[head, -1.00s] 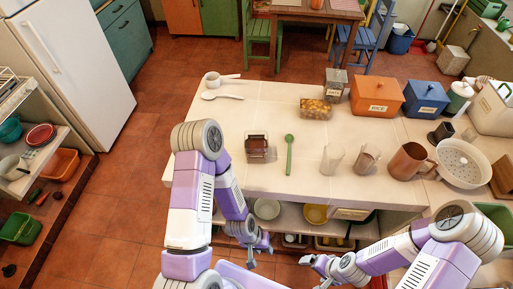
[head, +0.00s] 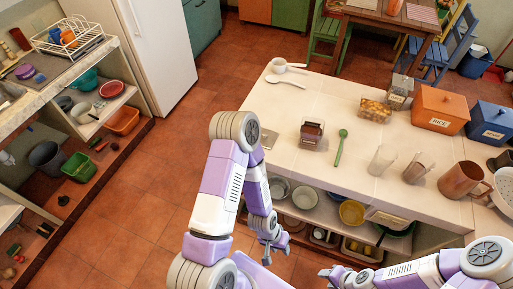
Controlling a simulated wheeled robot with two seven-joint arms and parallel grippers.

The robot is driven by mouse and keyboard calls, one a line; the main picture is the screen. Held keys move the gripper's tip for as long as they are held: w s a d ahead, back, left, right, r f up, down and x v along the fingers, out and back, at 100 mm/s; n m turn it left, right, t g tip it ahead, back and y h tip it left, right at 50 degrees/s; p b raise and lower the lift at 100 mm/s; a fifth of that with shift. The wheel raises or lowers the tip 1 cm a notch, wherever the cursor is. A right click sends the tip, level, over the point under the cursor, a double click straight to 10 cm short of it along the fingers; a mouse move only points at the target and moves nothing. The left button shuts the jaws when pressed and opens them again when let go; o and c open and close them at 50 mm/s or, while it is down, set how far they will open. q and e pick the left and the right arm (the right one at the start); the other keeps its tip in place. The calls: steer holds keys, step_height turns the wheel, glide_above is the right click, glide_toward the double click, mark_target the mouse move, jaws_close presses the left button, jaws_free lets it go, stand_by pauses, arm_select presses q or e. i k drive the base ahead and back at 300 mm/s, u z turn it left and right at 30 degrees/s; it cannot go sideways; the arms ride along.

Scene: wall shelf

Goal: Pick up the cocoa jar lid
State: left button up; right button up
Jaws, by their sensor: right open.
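A small clear jar with dark brown contents (head: 311,134), which looks like the cocoa jar, stands on the white counter (head: 290,120) near its front edge. I cannot make out a separate lid on or beside it. My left gripper (head: 272,247) hangs low in front of the counter, below and to the left of the jar; its fingers are too small to read. My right gripper (head: 328,273) is open, low at the bottom of the view, apart from the counter. I see nothing held in either.
An orange canister (head: 438,112) is behind. Bowls (head: 304,198) sit on the shelf under the counter.

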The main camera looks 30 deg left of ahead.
mark_target(268, 137)
steer(key=k, duration=0.45)
steer(key=u, duration=0.9)
steer(key=i, duration=0.5)
steer(key=u, duration=2.2)
steer(key=i, duration=1.3)
steer(key=z, duration=3.6)
